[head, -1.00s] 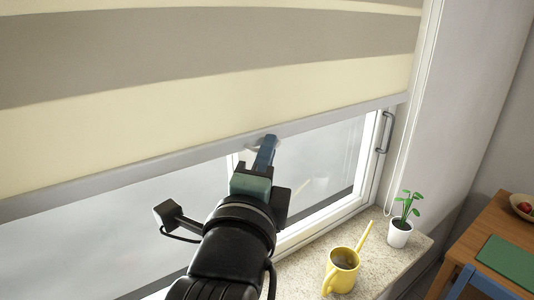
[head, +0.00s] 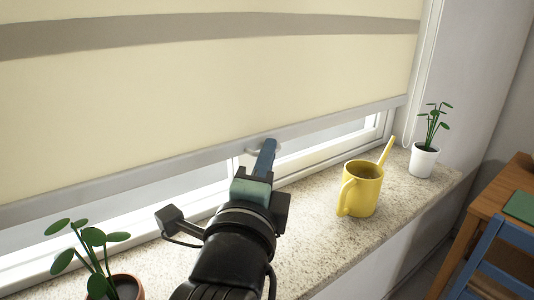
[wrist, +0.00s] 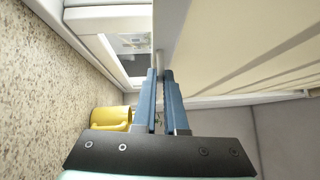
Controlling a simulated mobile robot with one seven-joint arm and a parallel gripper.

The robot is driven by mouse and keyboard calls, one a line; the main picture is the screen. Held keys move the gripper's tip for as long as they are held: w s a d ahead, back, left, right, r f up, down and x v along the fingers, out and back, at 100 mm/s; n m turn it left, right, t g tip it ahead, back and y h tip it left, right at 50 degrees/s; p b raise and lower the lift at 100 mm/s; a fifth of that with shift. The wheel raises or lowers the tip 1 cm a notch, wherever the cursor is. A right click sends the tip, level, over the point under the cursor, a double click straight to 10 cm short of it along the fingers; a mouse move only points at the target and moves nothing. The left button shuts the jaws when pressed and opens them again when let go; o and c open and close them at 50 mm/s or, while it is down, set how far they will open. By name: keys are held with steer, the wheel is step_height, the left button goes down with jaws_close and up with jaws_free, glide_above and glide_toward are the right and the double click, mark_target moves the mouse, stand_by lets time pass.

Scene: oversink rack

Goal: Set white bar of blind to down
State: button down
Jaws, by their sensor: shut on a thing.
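The blind is a cream roller blind (head: 220,80) with a grey-brown stripe, covering most of the window in the head view. Its white bar (head: 330,115) runs along the bottom edge, a short way above the window sill. My gripper (head: 266,148) is shut on a small white tab (head: 249,151) at the middle of the bar. In the wrist view my gripper (wrist: 159,74) has its blue fingers closed together at the blind's lower edge. The fingers and arm hide part of the tab and bar.
A speckled stone sill (head: 310,215) runs below the bar. A yellow watering can (head: 361,190) and a white-potted plant (head: 424,160) stand on it at right. A plant in a brown pot (head: 127,287) is at lower left. A blue chair (head: 490,250) stands by a wooden table (head: 484,215).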

step_height(320, 180, down, 7)
steer(key=b, duration=0.4)
steer(key=shift+f+b, duration=0.1)
steer(key=shift+b, duration=0.3)
steer(key=shift+d, duration=0.1)
steer(key=c, duration=1)
jaws_free()
steer(key=shift+w, duration=0.1)
steer(key=s, duration=0.2)
steer(key=s+a, duration=0.1)
steer(key=s, duration=0.4)
steer(key=shift+s+a+f, duration=0.2)
steer(key=shift+s+f, duration=0.1)
steer(key=shift+f, duration=0.05)
steer(key=shift+s+r+p, duration=0.2)
steer(key=shift+r+p, duration=0.15)
steer(key=shift+p, duration=0.3)
steer(key=p, duration=0.2)
steer(key=shift+s+p, duration=0.2)
steer(key=shift+p, duration=0.1)
